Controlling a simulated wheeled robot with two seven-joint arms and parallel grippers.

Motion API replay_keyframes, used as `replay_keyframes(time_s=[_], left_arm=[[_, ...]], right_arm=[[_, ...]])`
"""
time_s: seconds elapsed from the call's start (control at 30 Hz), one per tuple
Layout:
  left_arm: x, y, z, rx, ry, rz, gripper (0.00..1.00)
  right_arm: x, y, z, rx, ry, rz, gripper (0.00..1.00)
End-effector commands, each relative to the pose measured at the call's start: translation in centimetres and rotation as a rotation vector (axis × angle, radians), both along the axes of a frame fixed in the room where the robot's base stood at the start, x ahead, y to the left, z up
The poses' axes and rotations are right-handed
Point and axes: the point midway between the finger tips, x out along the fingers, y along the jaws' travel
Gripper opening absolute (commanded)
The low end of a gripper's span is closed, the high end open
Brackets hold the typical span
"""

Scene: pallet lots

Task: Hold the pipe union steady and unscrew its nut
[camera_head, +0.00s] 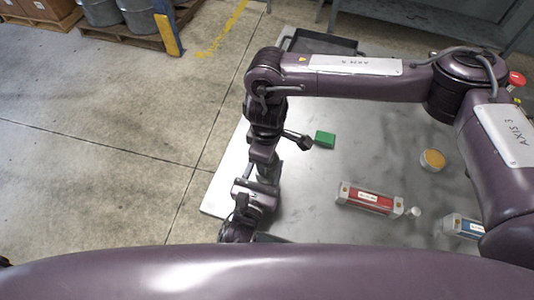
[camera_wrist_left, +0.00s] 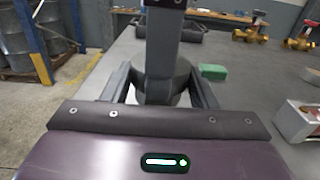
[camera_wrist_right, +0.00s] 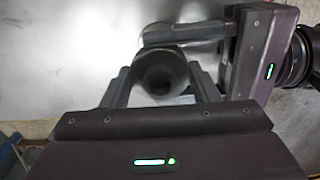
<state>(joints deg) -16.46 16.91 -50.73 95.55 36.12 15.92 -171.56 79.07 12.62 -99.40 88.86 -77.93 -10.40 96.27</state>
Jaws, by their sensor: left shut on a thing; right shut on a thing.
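The pipe union (camera_wrist_right: 159,80) shows in the right wrist view as a dark grey round body with an open bore facing the camera. My right gripper (camera_wrist_right: 160,92) has a finger on each side of it and is shut on it. In the left wrist view the union (camera_wrist_left: 180,80) is a dark round body, partly hidden by a grey finger in front. The two grippers are close together. In the head view my arm links hide the union, and I cannot make out the nut separately.
Brass fittings (camera_wrist_left: 250,34) stand farther back. Floor lies left of the table edge.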

Motion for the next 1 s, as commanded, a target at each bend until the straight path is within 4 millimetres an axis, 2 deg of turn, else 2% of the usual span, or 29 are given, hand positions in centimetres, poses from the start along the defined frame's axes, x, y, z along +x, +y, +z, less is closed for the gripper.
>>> replay_keyframes(time_s=[0.53, 0.57, 0.7, 1.0], left_arm=[[0.07, 0.31, -0.1, 0.004, 0.001, 0.007, 0.0], [0.07, 0.31, -0.11, 0.005, 0.0, 0.007, 0.0], [0.07, 0.27, -0.09, 0.004, 0.001, 0.006, 0.0], [0.03, 0.13, -0.05, 0.002, 0.0, 0.003, 0.0]], right_arm=[[0.21, -0.31, 0.05, -0.008, -0.004, -0.004, 0.28], [0.21, -0.31, 0.05, -0.008, -0.004, -0.004, 0.56], [0.18, -0.25, 0.04, -0.005, -0.003, -0.004, 0.74], [0.08, -0.1, 0.09, -0.003, -0.001, -0.002, 0.77]])
